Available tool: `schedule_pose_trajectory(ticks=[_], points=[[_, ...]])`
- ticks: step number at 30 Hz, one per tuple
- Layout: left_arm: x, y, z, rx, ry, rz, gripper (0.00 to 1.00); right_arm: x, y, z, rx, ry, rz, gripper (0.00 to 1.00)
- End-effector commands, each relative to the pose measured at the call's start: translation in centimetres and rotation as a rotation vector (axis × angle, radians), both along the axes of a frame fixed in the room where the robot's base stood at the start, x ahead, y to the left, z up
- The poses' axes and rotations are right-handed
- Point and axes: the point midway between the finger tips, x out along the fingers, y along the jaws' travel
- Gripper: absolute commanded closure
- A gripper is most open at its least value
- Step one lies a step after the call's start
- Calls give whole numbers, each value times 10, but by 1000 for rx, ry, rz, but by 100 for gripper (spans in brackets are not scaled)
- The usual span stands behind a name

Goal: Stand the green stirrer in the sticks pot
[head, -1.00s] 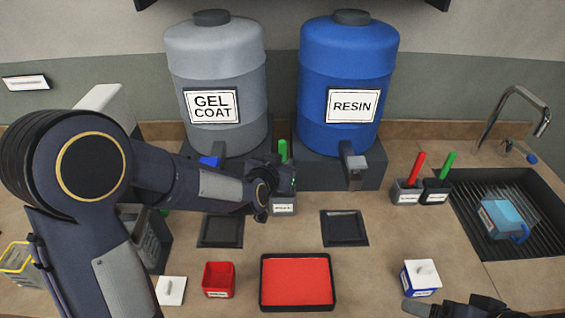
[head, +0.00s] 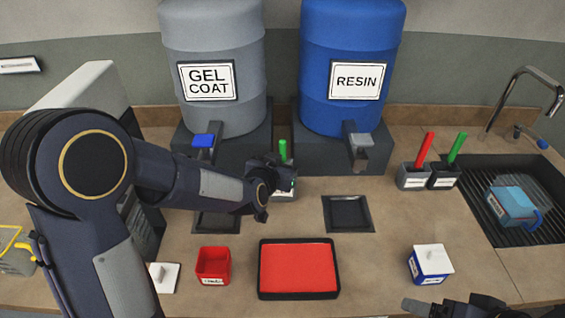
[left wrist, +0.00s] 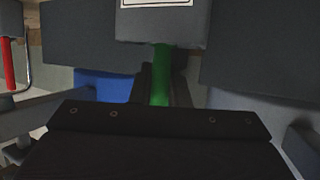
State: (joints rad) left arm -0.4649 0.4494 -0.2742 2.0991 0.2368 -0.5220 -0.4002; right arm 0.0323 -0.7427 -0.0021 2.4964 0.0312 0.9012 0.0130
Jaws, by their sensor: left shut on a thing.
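My left gripper (head: 284,184) is shut on the green stirrer (head: 283,150), which is upright in front of the gap between the two drums. The stirrer also shows as a green bar between the fingers in the left wrist view (left wrist: 162,75). Directly below the gripper is a small grey pot with a white label (head: 284,195). The gripper hides its rim, so I cannot tell how deep the stirrer is in it. The label is too small to read. My right gripper (head: 416,305) shows only partly at the bottom edge; its jaws are unclear.
Grey GEL COAT (head: 212,50) and blue RESIN (head: 350,45) drums stand behind. To the right are a pot with a red stick (head: 413,178), a dark pot with another green stick (head: 444,178) and a sink (head: 485,215). A red tray (head: 299,268) lies in front.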

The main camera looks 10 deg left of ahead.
Motion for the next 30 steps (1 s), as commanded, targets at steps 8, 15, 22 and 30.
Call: schedule_pose_trajectory(ticks=[8,15,22,30], points=[[0,0,1,0,0,0,73,0,0,0,0,0,0,16],[0,0,1,0,0,0,59,0,0,0,0,0,0,16],[-6,1,4,-1,-2,-1,59,0,0,0,0,0,0,16],[-47,8,22,-2,-3,-1,59,0,0,3,0,0,0,16]])
